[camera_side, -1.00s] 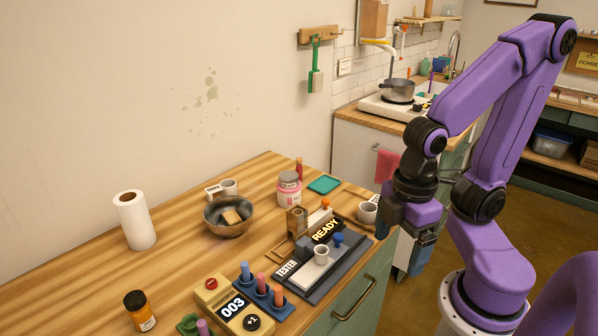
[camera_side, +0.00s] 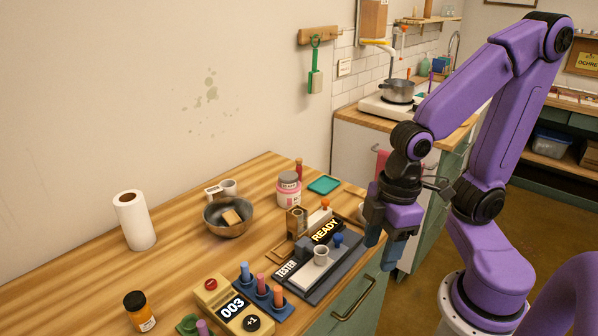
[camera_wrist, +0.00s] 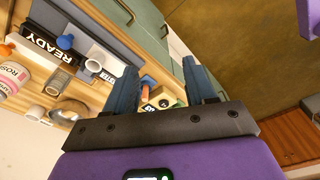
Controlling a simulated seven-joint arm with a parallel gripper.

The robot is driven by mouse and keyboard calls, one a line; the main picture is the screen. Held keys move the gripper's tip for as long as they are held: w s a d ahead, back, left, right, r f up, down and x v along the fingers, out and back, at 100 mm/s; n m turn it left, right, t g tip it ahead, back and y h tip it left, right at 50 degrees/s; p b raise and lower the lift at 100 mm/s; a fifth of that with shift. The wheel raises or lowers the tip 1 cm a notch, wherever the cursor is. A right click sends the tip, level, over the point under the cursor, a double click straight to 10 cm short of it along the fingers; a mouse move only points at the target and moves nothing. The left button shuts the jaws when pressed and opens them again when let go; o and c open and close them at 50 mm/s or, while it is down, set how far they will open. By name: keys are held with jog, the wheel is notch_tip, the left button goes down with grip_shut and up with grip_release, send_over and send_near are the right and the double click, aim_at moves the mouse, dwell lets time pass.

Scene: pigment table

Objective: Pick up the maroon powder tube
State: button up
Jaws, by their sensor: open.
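A dark red stick-like thing (camera_side: 299,168) stands behind the pink jar. I cannot tell for sure which is the maroon powder tube. My gripper (camera_side: 383,246) is open and empty. It hangs past the counter's right edge, apart from all of these. In the wrist view, my open fingers (camera_wrist: 160,68) frame only the cabinet side and counter edge, with small parts of the bench things between them.
The tester with its READY sign (camera_side: 326,231) lies between my gripper and the rack. A yellow counter (camera_side: 213,293) reads 003. A pink jar (camera_side: 289,192), a bowl (camera_side: 228,228), a paper roll (camera_side: 134,220) and an orange bottle (camera_side: 139,311) stand around. The left-middle wood is clear.

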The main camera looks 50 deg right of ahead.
jog(key=w+a+f+m+t+y, duration=0.1)
jog(key=w+f+m+t+y, duration=0.2)
jog(key=w, duration=0.9)
jog(key=m+t+h, duration=0.8)
jog(key=m+t, duration=0.1)
jog(key=m, duration=0.3)
send_near(301, 163)
jog(key=x, duration=1.3)
jog(key=shift+r, duration=0.1)
grip_shut()
